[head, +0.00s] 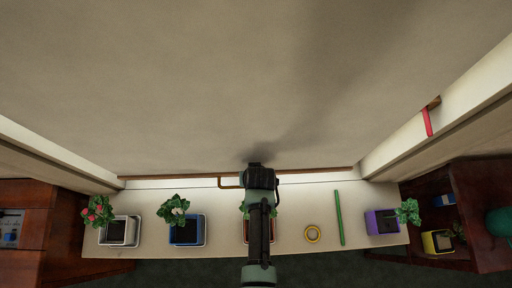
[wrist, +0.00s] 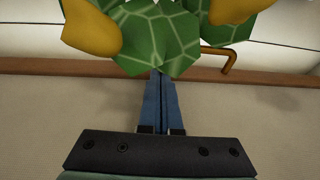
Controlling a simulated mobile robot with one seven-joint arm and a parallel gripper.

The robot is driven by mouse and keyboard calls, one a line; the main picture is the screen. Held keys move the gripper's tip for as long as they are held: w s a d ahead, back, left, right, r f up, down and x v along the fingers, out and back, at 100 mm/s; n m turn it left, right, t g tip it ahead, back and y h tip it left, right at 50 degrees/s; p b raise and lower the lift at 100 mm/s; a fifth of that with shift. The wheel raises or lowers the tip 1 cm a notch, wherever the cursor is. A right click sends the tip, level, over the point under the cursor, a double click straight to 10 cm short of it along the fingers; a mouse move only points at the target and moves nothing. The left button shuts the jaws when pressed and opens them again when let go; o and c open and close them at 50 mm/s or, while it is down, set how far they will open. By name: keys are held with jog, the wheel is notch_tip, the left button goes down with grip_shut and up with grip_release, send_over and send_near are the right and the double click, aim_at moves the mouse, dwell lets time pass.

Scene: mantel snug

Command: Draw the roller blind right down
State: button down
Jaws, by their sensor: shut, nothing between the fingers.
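The roller blind (head: 200,100) is a broad beige sheet filling most of the head view, with its fabric also in the wrist view (wrist: 60,120). Its brown bottom bar (head: 150,176) runs close to the white sill, with a pale strip between them; the bar crosses the wrist view too (wrist: 100,69). A brass-coloured bent handle (head: 229,184) is at the bar, just left of my gripper (head: 255,167), and right of my fingers in the wrist view (wrist: 228,62). My gripper is shut and empty, its blue fingertips (wrist: 160,74) over the bar. Whether they touch is unclear.
On the sill shelf (head: 290,208) stand potted plants in white (head: 119,232), blue (head: 184,231) and purple (head: 381,222) pots, plus one behind my arm. Green leaves (wrist: 145,35) crowd my fingertips.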

jog(key=p+v, duration=0.4)
jog(key=v, duration=0.9)
jog(key=shift+w+d+r, duration=0.15)
jog(key=shift+w+d, duration=0.1)
jog(key=shift+w, duration=0.1)
